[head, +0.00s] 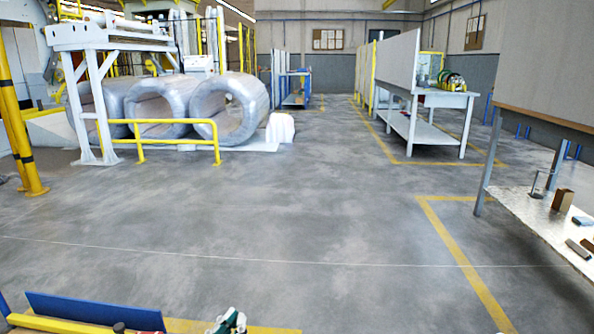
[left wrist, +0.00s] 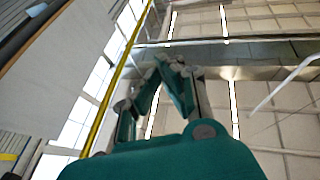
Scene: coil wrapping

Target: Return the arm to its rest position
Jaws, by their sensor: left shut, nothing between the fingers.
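My left gripper (head: 229,321) shows only in part at the bottom edge of the head view, as a small green and dark shape low over the floor. In the left wrist view the green fingers of the left gripper (left wrist: 165,68) are together and empty. They point up toward the ceiling and its light strips. No object touches them. My right gripper is in neither view.
Wrapped coils (head: 229,108) stand behind a yellow rail (head: 165,122) at the left. A workbench (head: 541,212) with small items is at the right. A blue panel (head: 95,310) is at the bottom left. The middle floor is clear.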

